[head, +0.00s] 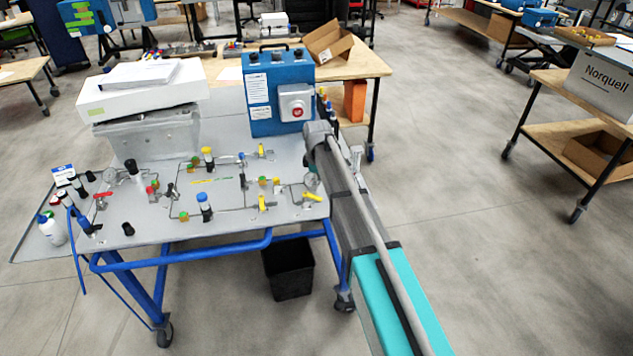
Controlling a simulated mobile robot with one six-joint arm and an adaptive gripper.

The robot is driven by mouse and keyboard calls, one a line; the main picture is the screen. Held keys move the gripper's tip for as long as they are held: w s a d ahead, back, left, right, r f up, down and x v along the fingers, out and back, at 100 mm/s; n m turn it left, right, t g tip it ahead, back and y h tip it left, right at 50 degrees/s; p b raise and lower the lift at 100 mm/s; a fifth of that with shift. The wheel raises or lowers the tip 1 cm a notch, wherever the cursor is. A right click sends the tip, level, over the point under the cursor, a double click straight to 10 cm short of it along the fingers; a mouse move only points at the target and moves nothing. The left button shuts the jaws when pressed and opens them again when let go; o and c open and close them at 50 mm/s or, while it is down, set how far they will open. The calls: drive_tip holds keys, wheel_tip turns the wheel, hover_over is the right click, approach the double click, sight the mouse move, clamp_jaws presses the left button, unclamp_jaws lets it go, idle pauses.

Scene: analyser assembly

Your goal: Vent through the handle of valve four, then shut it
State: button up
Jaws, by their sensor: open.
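A panel (150,222) on a blue-framed cart carries thin tubing, fittings and several valves. A valve with a yellow handle (264,151) is at the back right. A second yellow handle (265,203) is nearer the front. A third yellow handle (312,197) is at the right edge, beside a round gauge (311,180). A red handle (103,194) is at the left. Number labels are too small to read, so I cannot tell which is valve four. My arm reaches along the panel's right side. My gripper cannot be made out; the arm hides that area.
A blue box with a red button (265,85) and a white case (140,95) stand at the back of the panel. Bottles (50,230) stand at the left. A black bin (288,268) is under the cart. The floor to the right is clear up to a shelf cart (555,140).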

drive_tip(key=shift+r+p, duration=4.15)
drive_tip(key=shift+r, duration=0.35)
drive_tip(key=s+d+f+m+b, duration=0.5)
drive_tip(key=s+d+m, duration=0.2)
drive_tip(key=s+d, duration=0.4)
drive_tip(key=s+d+f+m+b, duration=0.5)
drive_tip(key=s+d+m, duration=0.2)
drive_tip(key=s+d, duration=0.3)
drive_tip(key=s, duration=0.2)
drive_tip(key=shift+s+d+f+m, duration=0.2)
drive_tip(key=shift+s+d+m, duration=0.1)
drive_tip(key=shift+d+m, duration=0.1)
wheel_tip(320, 180, up, 10)
drive_tip(key=n+p, duration=1)
drive_tip(key=n, duration=0.2)
hover_over(316, 197)
drive_tip(key=shift+f, duration=0.1)
wheel_tip(316, 197, down, 14)
drive_tip(key=b, duration=1.4)
drive_tip(key=shift+r, duration=0.25)
